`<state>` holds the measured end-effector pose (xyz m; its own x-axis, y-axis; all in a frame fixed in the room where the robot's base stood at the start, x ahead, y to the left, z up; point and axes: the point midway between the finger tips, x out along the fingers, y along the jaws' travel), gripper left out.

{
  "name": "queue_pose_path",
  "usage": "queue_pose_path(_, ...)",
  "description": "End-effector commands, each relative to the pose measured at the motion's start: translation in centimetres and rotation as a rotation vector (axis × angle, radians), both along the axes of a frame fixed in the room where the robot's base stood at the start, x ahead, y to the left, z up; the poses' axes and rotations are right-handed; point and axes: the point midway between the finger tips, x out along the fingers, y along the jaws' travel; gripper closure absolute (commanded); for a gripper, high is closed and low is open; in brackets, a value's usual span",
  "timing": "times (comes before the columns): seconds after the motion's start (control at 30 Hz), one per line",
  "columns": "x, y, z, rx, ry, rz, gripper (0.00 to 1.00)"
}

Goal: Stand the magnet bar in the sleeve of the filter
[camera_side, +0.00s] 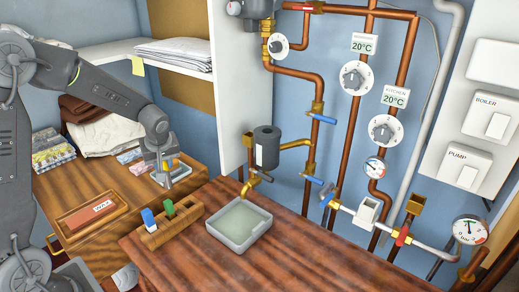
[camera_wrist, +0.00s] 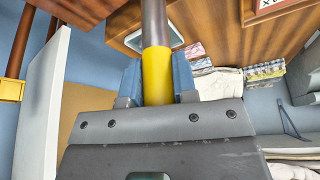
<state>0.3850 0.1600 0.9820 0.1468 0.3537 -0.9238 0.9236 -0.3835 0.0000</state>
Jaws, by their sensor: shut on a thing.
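My gripper (camera_wrist: 158,82) is shut on the yellow part of the magnet bar (camera_wrist: 157,88); the bar's grey length runs out past the fingertips in the wrist view. In the side view my gripper (camera_side: 163,160) hangs over the wooden counter at the left, and the bar is too small there to make out fully. The likely filter is a dark grey cylinder (camera_side: 266,148) with a white label, on the brass and copper pipework right of my gripper, well apart from it.
A grey tray (camera_side: 240,226) lies on the front bench below the filter. Pipes and valves crowd the wall; the bench's right part is clear.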

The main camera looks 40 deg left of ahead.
Motion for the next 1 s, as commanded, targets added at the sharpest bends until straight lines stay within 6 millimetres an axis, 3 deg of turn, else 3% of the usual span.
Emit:
queue_pose_path(0.03, 1.3, -2.4, 0.8, 0.001, -0.006, -0.125, 1.00)
queue_pose_path(0.2, 3.8, -8.6, 2.5, 0.000, -0.007, -0.468, 1.00)
queue_pose_path(0.5, 5.4, -14.9, 4.5, 0.000, -0.005, -0.809, 1.00)
queue_pose_path(0.6, 5.6, -16.4, 5.0, 0.000, -0.004, -0.892, 1.00)
queue_pose_path(1.0, 12.9, -16.1, 8.8, 0.010, -0.013, -0.934, 1.00)
